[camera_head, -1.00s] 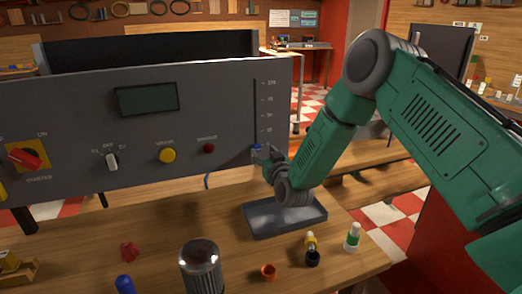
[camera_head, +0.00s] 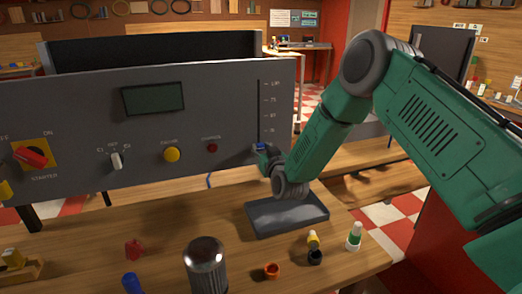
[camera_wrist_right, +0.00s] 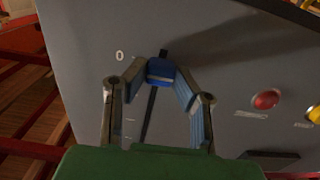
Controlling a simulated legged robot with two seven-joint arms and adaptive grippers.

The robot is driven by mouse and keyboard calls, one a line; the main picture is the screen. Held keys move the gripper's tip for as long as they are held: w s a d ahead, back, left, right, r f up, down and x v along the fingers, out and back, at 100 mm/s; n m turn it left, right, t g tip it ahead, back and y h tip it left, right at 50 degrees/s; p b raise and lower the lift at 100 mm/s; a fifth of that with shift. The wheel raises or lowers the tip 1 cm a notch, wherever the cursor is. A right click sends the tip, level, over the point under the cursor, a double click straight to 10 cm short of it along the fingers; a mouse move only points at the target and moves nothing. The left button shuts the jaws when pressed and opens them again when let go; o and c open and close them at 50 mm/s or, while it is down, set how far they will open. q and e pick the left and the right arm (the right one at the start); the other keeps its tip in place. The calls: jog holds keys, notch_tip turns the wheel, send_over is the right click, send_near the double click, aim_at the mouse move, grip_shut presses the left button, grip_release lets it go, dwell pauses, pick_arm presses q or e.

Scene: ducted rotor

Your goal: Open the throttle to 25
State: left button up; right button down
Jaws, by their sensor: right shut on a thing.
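The throttle is a vertical slot with a scale at the right end of the grey control panel (camera_head: 225,110). Its blue slider knob (camera_wrist_right: 160,71) is near the 0 mark in the right wrist view, close to the slot's end. My right gripper (camera_wrist_right: 161,80) is shut on the knob, with a finger on each side. In the head view the gripper (camera_head: 262,150) is at the slot's lower end, where my own wrist partly hides it. Scale marks show above it. My left gripper is not in view.
The panel also has a red switch (camera_head: 31,156), a selector knob (camera_head: 116,162), a yellow button (camera_head: 171,154), a red button (camera_head: 211,148) and a dark display (camera_head: 153,98). A metal cylinder (camera_head: 206,266) and several small parts stand on the wooden table (camera_head: 170,235).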

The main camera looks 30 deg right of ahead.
aim_at(259, 132)
notch_tip(259, 132, up, 5)
jog(key=shift+a+r+p, duration=0.1)
jog(key=shift+p, duration=0.65)
jog(key=shift+s+f, duration=0.1)
jog(key=shift+f, duration=0.2)
jog(key=c, duration=1.3)
grip_release()
jog(key=shift+d+f, duration=0.2)
jog(key=shift+r, duration=0.1)
jog(key=v, duration=1.1)
jog(key=shift+s, duration=0.4)
